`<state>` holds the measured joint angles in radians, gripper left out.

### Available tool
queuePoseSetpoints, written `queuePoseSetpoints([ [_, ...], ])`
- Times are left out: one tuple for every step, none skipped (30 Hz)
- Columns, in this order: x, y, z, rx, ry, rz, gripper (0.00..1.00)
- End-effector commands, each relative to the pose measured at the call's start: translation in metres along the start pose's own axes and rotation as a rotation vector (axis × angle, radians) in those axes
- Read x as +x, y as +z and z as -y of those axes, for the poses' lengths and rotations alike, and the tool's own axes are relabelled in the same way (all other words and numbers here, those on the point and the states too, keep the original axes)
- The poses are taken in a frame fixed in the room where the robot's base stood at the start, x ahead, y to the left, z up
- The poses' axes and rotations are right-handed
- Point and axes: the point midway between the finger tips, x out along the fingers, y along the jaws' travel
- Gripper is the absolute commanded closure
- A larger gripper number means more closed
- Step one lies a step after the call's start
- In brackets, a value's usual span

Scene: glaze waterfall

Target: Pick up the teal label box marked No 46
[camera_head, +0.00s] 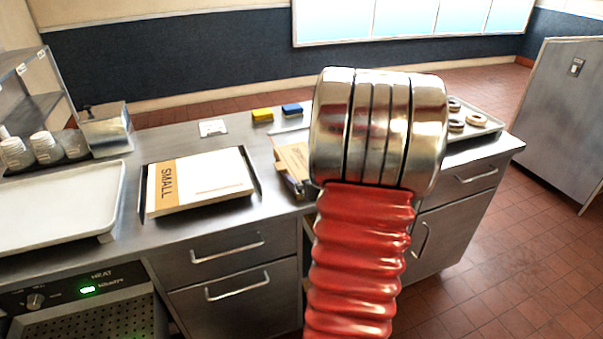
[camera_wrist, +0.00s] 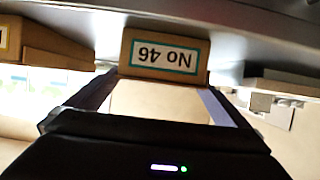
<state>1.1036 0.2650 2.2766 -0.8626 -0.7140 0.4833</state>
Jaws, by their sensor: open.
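The No 46 box (camera_wrist: 200,49) is brown cardboard with a white, teal-bordered label that reads upside down in the wrist view. It is at the top centre, just beyond my gripper (camera_wrist: 158,80). The two dark fingers are spread apart, one toward each side of the box's lower edge, with a pale gap between them. I cannot tell whether they touch the box.
A brown box with a yellow-edged label (camera_wrist: 45,45) is left in the wrist view. In the head view, the steel counter (camera_head: 135,255) holds a box marked SMALL (camera_head: 210,172), a cardboard item (camera_head: 293,158) partly behind my arm, yellow (camera_head: 262,115) and blue (camera_head: 292,109) blocks, and a tray (camera_head: 488,124).

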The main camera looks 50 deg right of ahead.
Motion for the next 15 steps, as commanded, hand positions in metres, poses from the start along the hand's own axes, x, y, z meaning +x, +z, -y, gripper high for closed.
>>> queuePoseSetpoints([
  [0.005, 0.0, 0.0004, 0.0, -0.001, 0.0, 0.0],
  [0.0071, 0.0001, 0.0006, 0.0, -0.001, 0.0, 0.0],
  [0.0091, 0.0003, 0.0007, 0.0, -0.002, 0.001, 0.0],
  [0.0101, 0.0003, 0.0008, -0.001, -0.001, 0.001, 0.0],
  [0.0108, 0.0002, 0.0007, -0.001, -0.001, 0.0, 0.0],
  [0.0111, 0.0001, 0.0007, -0.001, -0.001, 0.0, 0.0],
  [0.0112, 0.0, 0.0006, -0.001, -0.001, 0.0, 0.0],
  [0.0111, -0.0001, 0.0005, -0.001, 0.0, 0.0, 0.0],
  [0.011, -0.0001, 0.0005, -0.001, 0.0, 0.0, 0.0],
  [0.0109, -0.0001, 0.0004, -0.001, 0.0, 0.0, 0.0],
  [0.0108, -0.0001, 0.0004, -0.001, 0.0, 0.0, 0.0],
  [0.0108, -0.0001, 0.0003, -0.001, 0.0, 0.0, 0.0],
  [0.0108, -0.0001, 0.0003, -0.001, 0.0, 0.0, 0.0],
  [0.0111, -0.0001, 0.0003, -0.001, 0.0, 0.0, 0.0],
  [0.0118, 0.0, 0.0004, 0.0, 0.0, 0.0, 0.0],
])
